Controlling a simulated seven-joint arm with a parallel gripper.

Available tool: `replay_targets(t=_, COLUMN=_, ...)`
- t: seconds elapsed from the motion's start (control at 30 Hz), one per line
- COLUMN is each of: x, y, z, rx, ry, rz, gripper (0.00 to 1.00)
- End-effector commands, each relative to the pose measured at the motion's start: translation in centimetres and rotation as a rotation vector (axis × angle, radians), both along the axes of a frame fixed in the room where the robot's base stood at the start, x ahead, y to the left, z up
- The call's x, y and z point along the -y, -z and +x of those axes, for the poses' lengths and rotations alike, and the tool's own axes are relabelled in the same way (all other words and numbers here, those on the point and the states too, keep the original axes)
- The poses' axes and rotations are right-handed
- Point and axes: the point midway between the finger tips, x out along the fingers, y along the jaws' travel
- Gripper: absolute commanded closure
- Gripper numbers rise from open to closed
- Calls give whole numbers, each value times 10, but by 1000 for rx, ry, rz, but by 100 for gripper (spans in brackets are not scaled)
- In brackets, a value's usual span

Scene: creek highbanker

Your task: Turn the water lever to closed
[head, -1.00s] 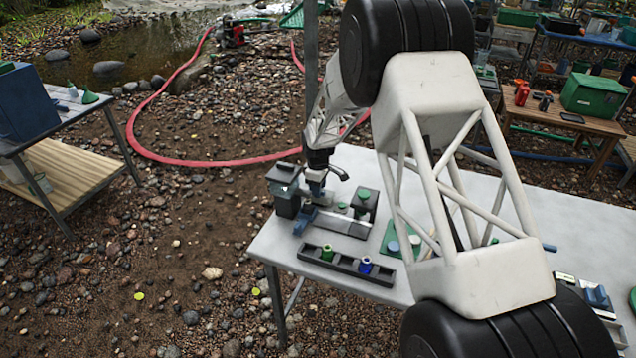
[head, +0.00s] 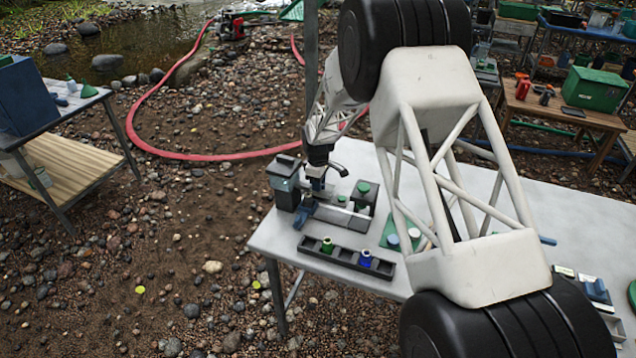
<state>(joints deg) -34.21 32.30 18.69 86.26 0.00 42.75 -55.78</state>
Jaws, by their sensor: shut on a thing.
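The small valve set (head: 338,218) stands near the left end of the white table. A blue piece (head: 306,212), which looks like the water lever, sits at its left front and slants toward the table's front edge. My gripper (head: 317,188) points down at the upper end of this blue piece. Its jaws are shut on it, as far as the small view shows. The fingertips and the lever's pivot are partly hidden. I cannot read the lever's exact angle or any markings.
A dark box (head: 285,182) stands close left of my gripper. A black tray (head: 347,259) with a green and a blue knobbed piece lies in front. A green plate (head: 392,234) is to the right. My arm hides much of the table's middle.

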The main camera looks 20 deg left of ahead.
Motion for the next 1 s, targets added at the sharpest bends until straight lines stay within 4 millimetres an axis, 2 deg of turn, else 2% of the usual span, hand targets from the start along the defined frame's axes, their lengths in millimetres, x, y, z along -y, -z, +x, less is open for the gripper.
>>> replay_targets(t=0.27, x=0, y=0, z=0, rx=1, ry=-38, rz=0, gripper=85)
replay_targets(t=0.8, x=0, y=-1, z=1, rx=1, ry=-430, rz=1, gripper=85)
replay_targets(t=1.0, x=0, y=-1, z=1, rx=1, ry=-519, rz=0, gripper=85)
